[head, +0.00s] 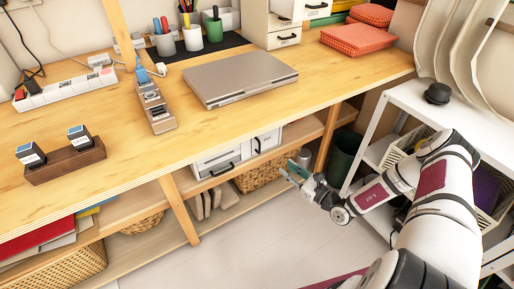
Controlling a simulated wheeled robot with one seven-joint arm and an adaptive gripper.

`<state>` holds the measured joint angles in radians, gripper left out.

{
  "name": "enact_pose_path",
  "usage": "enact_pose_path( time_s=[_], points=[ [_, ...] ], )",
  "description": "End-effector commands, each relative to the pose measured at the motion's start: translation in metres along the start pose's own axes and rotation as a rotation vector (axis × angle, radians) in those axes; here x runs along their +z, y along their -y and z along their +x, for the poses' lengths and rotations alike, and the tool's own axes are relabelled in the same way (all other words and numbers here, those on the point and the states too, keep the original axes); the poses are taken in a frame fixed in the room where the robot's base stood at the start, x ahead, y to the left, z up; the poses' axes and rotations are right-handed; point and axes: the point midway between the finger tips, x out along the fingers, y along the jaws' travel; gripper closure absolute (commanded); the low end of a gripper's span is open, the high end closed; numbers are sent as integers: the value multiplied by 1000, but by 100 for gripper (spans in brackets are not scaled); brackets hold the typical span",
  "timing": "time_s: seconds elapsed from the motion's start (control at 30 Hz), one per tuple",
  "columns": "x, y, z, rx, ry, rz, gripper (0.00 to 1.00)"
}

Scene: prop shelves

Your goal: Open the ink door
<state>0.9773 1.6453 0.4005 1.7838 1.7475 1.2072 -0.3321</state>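No label in the head view reads clearly as "ink". Two white fronts with dark handles sit under the wooden desk: a left one (216,162) and a right one (263,142). Both look shut. On the desk at the back stands a small white cabinet with a labelled front (286,38) and another front (318,8), each with a dark handle. Which of these is the ink door I cannot tell. My gripper (293,173) is in front of the under-desk shelf, right of and below the right white front, apparently empty. Its finger opening is too small to judge.
The wooden desk (120,90) carries a closed laptop (238,77), a stamp rack (66,160), pen cups (193,38) and red boxes (357,40). Wicker baskets (258,178) stand below. A white shelf unit (405,99) is at right. The floor (235,245) is clear.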

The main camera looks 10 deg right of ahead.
Motion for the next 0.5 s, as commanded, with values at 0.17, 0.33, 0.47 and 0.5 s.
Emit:
enact_pose_path(
  time_s=[0.17,0.33,0.47,0.5],
  points=[
    [-1,-1,19,3,0,-2,71],
    [-1,-2,51,5,1,-2,71],
    [-1,-2,77,6,1,-3,71],
    [-1,-2,85,5,0,-2,71]
  ],
)
